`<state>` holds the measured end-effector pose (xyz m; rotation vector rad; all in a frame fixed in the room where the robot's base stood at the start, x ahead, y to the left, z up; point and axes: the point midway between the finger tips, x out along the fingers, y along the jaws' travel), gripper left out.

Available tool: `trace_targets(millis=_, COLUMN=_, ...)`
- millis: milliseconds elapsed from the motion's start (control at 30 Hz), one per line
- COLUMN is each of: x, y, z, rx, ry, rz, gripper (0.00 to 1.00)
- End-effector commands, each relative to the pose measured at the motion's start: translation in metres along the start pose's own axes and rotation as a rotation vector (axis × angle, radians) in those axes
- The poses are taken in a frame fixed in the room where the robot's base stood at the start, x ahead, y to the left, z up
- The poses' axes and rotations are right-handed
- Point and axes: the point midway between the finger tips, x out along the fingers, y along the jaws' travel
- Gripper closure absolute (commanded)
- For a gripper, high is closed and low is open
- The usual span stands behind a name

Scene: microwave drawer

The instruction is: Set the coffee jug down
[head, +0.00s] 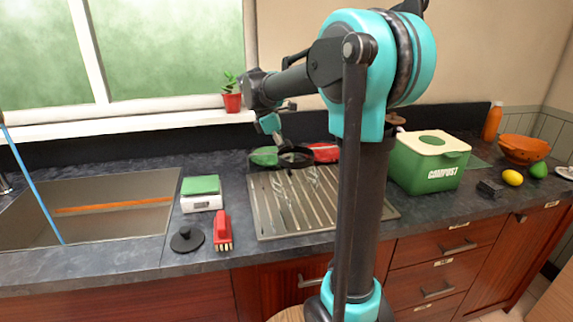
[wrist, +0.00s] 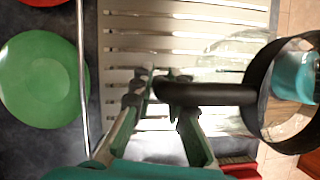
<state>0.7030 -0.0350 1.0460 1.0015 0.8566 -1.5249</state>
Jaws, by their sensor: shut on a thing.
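The coffee jug (wrist: 265,95) has clear glass, a black rim band and a black handle (wrist: 215,94). In the wrist view my gripper (wrist: 160,98) is shut on the end of this handle, with the jug out to the right. In the head view the jug's black rim (head: 296,158) shows below my gripper (head: 276,138), over the back part of the slatted metal drainboard (head: 275,215). The slats also fill the middle of the wrist view (wrist: 185,30). I cannot tell whether the jug's base touches the drainboard.
A green round dish (wrist: 42,80) and a red one lie behind the drainboard. Left are a scale (head: 201,200), a black lid (head: 187,240), a red brush (head: 222,232) and the sink (head: 90,225). Right is a compost bin (head: 428,165). The drainboard's front looks clear.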

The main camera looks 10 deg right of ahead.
Motion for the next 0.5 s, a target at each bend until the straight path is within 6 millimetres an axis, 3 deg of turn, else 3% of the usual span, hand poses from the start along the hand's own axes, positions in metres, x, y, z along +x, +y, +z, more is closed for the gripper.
trace_targets(millis=233, x=0.028, y=0.000, z=-0.012, rx=0.000, ry=0.000, rz=0.000, gripper=1.00)
trace_targets(millis=500, x=0.029, y=0.000, z=-0.012, rx=0.000, ry=0.000, rz=0.000, gripper=1.00)
